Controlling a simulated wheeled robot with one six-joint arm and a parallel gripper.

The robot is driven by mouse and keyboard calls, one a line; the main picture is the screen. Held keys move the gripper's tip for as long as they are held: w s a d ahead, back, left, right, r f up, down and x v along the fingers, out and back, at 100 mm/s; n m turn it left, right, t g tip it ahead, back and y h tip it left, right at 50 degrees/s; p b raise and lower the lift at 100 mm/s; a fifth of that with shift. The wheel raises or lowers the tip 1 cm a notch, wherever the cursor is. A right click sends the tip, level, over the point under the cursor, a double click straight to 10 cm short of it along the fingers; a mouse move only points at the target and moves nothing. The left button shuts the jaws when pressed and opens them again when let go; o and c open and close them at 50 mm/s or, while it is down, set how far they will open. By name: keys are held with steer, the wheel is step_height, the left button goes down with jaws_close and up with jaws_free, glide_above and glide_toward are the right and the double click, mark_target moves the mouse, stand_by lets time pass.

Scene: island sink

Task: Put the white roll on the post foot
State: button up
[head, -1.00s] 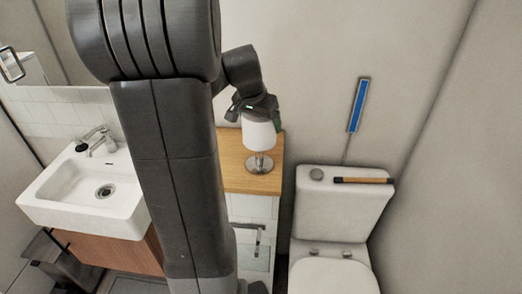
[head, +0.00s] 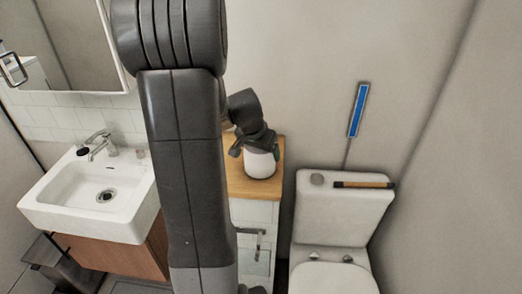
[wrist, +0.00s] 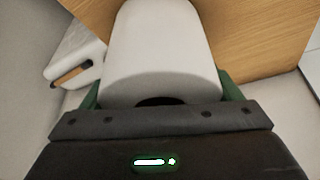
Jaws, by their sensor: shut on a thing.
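The white roll (head: 260,164) stands upright low over the wooden counter top (head: 240,187), close to its right edge. My gripper (head: 259,148) is above the roll and shut on its upper part. In the wrist view the roll (wrist: 163,45) sits between the two green fingers, with its dark core hole partly showing near the gripper body. The post foot is hidden behind or inside the roll in both views. I cannot tell whether the roll's lower end touches the foot or counter.
A white sink (head: 85,207) with a tap is at the left. A toilet cistern (head: 335,215) stands right of the counter, with a wooden-looking bar (head: 364,184) on it. A blue-faced strip (head: 357,110) is against the wall. The counter left of the roll is partly hidden by my arm.

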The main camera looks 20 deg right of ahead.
steer(key=o, duration=0.9)
steer(key=shift+r, duration=0.1)
steer(key=shift+r, duration=0.25)
steer(key=v, duration=1.1)
steer(key=shift+s+a+r, duration=0.15)
steer(key=shift+r, duration=0.05)
